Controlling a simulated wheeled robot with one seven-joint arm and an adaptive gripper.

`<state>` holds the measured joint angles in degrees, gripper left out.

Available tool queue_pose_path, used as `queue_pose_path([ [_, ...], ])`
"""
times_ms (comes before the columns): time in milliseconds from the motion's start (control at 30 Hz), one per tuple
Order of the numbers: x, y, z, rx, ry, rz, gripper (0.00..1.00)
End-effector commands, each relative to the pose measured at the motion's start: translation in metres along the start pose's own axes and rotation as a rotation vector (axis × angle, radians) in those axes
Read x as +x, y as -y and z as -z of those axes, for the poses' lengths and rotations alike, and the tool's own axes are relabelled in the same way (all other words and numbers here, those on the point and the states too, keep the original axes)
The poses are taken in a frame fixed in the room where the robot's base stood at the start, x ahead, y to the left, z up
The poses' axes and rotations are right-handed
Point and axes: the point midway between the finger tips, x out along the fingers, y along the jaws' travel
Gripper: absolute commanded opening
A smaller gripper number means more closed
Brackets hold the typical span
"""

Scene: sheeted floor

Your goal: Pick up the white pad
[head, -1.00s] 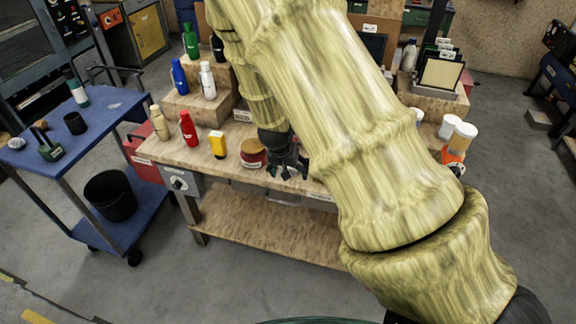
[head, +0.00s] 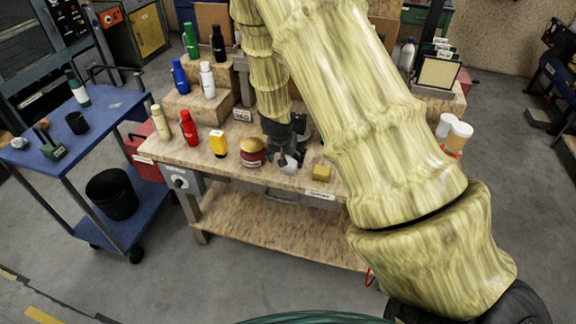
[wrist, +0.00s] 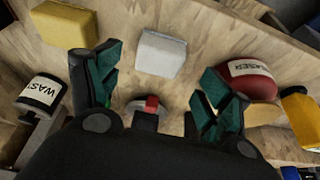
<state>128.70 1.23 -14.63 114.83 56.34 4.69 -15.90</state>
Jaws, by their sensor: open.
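The white pad (wrist: 161,53) lies on the wooden bench top, ahead of and between my open fingers in the wrist view. In the head view the white pad (head: 289,164) shows just below my gripper (head: 288,150), partly covered by it. In the wrist view my gripper (wrist: 160,90) is open and empty, with green-lined fingers left and right of the pad's line. I cannot tell the exact height of the fingertips above the bench.
A yellow sponge-like block (wrist: 65,24) lies left of the pad in the wrist view. A red-topped round item (wrist: 248,80) sits close to the right finger. A labelled black-and-white container (wrist: 41,93) stands at left. Yellow (head: 218,144) and red (head: 188,129) bottles stand along the bench.

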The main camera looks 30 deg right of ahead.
Motion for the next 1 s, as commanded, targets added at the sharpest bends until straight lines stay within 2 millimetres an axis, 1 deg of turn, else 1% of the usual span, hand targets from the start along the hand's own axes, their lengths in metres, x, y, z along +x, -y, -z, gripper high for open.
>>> queue_pose_path([
  [167,0.013,-0.002,0.003,0.002,0.002,-0.001,0.79],
  [400,0.038,-0.003,0.004,0.001,0.002,-0.001,0.79],
  [500,0.045,-0.002,0.004,0.002,0.000,0.000,0.79],
  [633,0.049,-0.002,0.004,0.001,0.000,0.000,0.79],
  [833,0.049,-0.002,0.004,0.001,0.000,-0.001,0.79],
  [867,0.049,-0.002,0.004,0.001,0.000,-0.001,0.75],
  [1000,0.049,-0.002,0.004,0.001,0.000,-0.001,0.49],
])
